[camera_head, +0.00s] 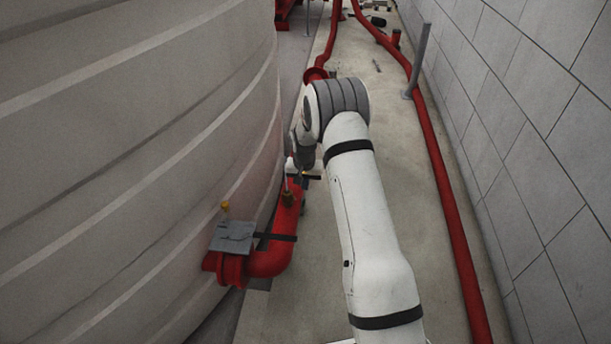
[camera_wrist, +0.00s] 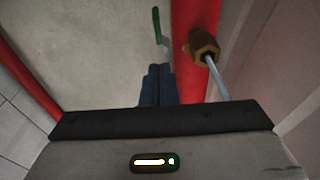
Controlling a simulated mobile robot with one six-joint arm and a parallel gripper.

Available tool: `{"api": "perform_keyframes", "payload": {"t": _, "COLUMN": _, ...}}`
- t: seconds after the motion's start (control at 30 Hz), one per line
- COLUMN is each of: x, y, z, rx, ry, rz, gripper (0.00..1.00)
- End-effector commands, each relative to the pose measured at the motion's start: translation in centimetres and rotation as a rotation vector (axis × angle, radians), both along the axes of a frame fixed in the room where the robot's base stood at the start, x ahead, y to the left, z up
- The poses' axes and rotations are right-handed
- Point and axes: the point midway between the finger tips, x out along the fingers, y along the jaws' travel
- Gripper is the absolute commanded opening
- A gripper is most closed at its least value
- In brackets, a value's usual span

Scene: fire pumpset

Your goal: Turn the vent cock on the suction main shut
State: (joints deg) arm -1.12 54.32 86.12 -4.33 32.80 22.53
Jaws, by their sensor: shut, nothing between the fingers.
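The red suction main (camera_head: 287,215) runs beside the tank, and it also shows in the wrist view (camera_wrist: 190,85). A brass hexagonal fitting (camera_wrist: 203,47) sits on it with a thin steel rod (camera_wrist: 217,78) sticking out toward the camera. The brass also shows small in the head view (camera_head: 289,199). A thin lever with a green grip (camera_wrist: 157,25) stands left of the pipe. Whether it belongs to the brass fitting, I cannot tell. My gripper (camera_wrist: 158,72) is shut and empty, its dark fingertips just below the lever's lower end and left of the pipe. Contact with the lever is unclear.
The large ribbed tank (camera_head: 140,130) fills the left. A grey plate-like box (camera_head: 233,237) sits on the pipe's near flange. Another red pipe (camera_head: 445,190) runs along the block wall (camera_head: 540,120) on the right. Concrete floor (camera_head: 400,150) lies clear between them.

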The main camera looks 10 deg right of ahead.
Motion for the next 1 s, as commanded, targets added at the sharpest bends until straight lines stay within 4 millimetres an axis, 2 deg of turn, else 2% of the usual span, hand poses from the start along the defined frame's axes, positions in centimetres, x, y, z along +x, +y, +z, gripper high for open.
{"api": "perform_keyframes", "payload": {"t": 0.1, "x": -1.2, "y": 0.4, "z": -1.4, "rx": 0.0, "ry": 0.001, "rz": 0.001, "gripper": 0.0}}
{"api": "perform_keyframes", "payload": {"t": 0.23, "x": -1.8, "y": 0.6, "z": -2.2, "rx": 0.0, "ry": 0.001, "rz": 0.0, "gripper": 0.0}}
{"api": "perform_keyframes", "payload": {"t": 0.7, "x": -2.1, "y": 0.5, "z": -2.4, "rx": 0.0, "ry": -0.002, "rz": -0.001, "gripper": 0.0}}
{"api": "perform_keyframes", "payload": {"t": 1.0, "x": -2.4, "y": -0.4, "z": -2.7, "rx": -0.016, "ry": -0.046, "rz": -0.017, "gripper": 0.0}}
